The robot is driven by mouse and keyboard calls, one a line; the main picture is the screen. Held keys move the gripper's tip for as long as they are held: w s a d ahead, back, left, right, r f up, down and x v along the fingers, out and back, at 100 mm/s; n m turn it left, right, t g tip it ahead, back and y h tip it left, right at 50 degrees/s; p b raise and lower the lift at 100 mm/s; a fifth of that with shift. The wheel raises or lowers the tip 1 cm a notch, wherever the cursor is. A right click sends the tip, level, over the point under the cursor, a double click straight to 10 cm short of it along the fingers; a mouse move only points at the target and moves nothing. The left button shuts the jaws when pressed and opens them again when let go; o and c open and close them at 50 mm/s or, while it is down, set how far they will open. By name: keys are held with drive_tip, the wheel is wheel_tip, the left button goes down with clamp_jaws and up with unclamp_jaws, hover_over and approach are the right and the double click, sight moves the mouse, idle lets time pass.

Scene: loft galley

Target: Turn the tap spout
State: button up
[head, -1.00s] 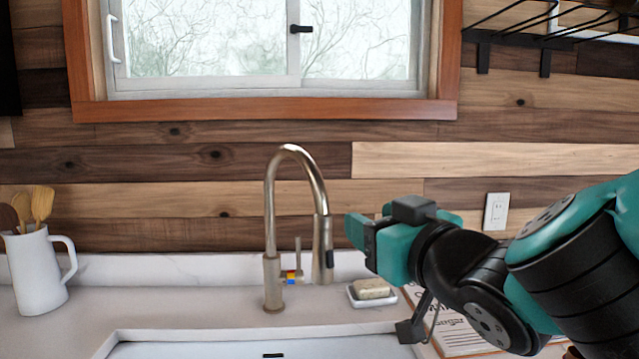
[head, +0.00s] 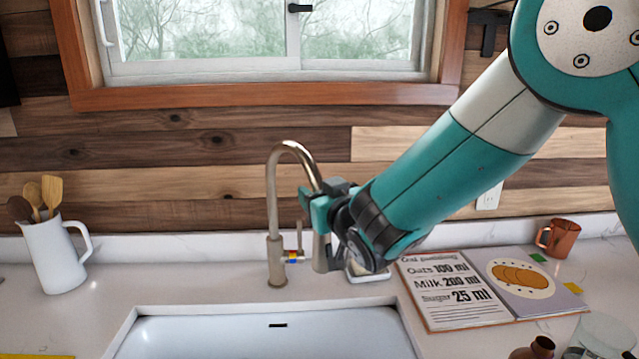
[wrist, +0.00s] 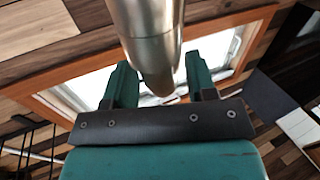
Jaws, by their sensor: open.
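The tap (head: 275,220) is a brushed metal gooseneck behind the sink, with its spout (head: 300,153) curving over to the right and down. A small side handle with coloured marks (head: 293,256) sits at its base. My gripper (head: 310,205) is at the spout's hanging end and hides part of it in the head view. In the wrist view, the metal spout (wrist: 150,40) comes down between the two open teal fingers (wrist: 160,85).
The white sink (head: 265,335) lies in front of the tap. A white jug of wooden spoons (head: 52,262) stands at the left. A soap dish (head: 368,276) is below my gripper. An open recipe book (head: 455,297) and a copper mug (head: 559,238) lie to the right.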

drive_tip(key=shift+w, duration=0.15)
clamp_jaws()
drive_tip(key=shift+a+f, duration=0.1)
drive_tip(key=shift+a, duration=0.05)
